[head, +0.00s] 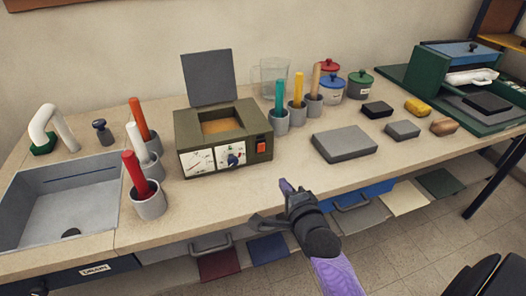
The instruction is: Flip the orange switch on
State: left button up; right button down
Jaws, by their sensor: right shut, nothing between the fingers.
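The orange switch (261,147) is a small rectangular rocker on the right part of the front face of an olive-green box machine (222,136). The machine stands on the counter with its grey lid raised and an open orange-brown well on top. I cannot tell which way the rocker is tilted. My right gripper (286,187) is at the counter's front edge, below and to the right of the switch and apart from it. Its fingers are shut and empty. My left gripper does not show.
Cups with coloured sticks stand left of the machine (149,200) and behind it to the right (279,120). A grey block (345,144) lies to the right. A sink (69,205) is at the left. The counter directly before the switch is clear.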

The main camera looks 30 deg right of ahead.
jog(key=b, duration=0.4)
send_near(262, 146)
jog(key=shift+w+d+f, duration=0.25)
jog(key=shift+w+f, duration=0.65)
jog(key=shift+f, duration=0.2)
jog(key=w, duration=0.2)
jog(key=w+d+b, duration=0.1)
jog(key=w, duration=0.1)
jog(key=shift+r, duration=0.25)
jog(key=shift+w+d+r+b, duration=0.1)
jog(key=shift+w+r+b, duration=0.2)
jog(key=shift+w, duration=0.25)
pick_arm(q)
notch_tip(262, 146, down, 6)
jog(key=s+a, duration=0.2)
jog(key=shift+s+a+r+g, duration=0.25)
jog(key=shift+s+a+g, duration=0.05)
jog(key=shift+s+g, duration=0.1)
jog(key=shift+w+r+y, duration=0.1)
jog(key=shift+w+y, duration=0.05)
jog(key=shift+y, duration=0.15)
